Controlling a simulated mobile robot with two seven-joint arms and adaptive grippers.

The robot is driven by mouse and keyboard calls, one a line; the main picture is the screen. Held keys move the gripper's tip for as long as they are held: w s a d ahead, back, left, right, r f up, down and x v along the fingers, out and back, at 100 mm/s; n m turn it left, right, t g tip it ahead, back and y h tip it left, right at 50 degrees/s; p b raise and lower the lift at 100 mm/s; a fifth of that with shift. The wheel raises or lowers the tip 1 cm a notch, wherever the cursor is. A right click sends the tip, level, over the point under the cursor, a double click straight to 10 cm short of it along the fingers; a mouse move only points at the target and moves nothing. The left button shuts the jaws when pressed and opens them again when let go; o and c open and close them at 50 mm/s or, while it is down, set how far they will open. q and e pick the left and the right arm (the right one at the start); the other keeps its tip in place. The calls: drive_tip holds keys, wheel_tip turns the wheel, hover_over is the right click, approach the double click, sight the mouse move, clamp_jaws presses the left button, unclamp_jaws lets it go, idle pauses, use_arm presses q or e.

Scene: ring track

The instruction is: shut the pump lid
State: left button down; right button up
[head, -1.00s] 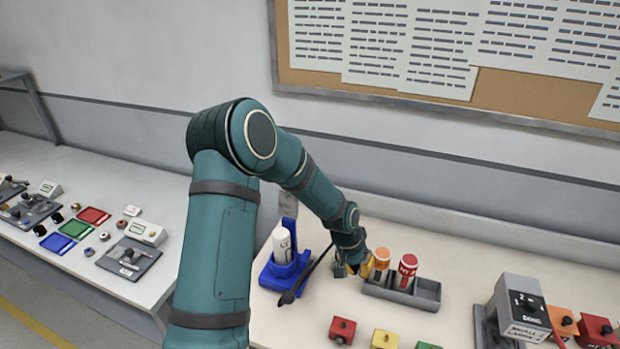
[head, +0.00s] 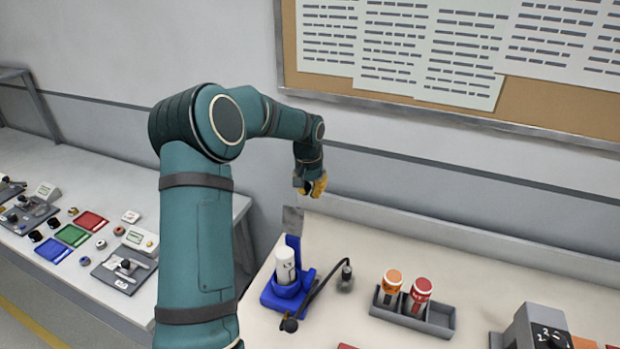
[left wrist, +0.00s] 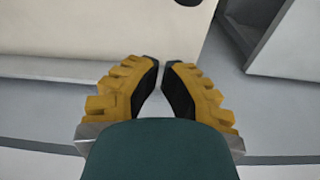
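The pump is most likely the blue unit (head: 283,298) at the left end of the near table, with a white cylinder (head: 285,264) standing in it. A blue upright with a grey plate (head: 292,219) rises behind the cylinder. This may be the lid, standing open; I cannot be sure. My left gripper (head: 312,188) is raised above and behind the pump, apart from it, near the wall. In the left wrist view its yellow fingers (left wrist: 162,66) almost meet at the tips, with nothing between them. My right gripper is out of view.
A dark hose (head: 318,295) runs beside the pump to a grey fitting (head: 345,279). A grey tray (head: 437,322) holds an orange-capped container (head: 391,283) and a red one (head: 419,292). A second table (head: 50,275) stands left. The wall is close behind.

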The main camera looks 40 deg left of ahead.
sight(295, 219)
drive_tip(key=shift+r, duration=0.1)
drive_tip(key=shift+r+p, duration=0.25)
drive_tip(key=shift+p, duration=0.1)
use_arm(q)
drive_tip(key=s+f, duration=0.1)
drive_tip(key=s+d+f, duration=0.1)
drive_tip(key=s, duration=0.1)
drive_tip(key=shift+s+f, duration=0.15)
drive_tip(key=shift+s, duration=0.05)
drive_tip(key=shift+w, duration=0.1)
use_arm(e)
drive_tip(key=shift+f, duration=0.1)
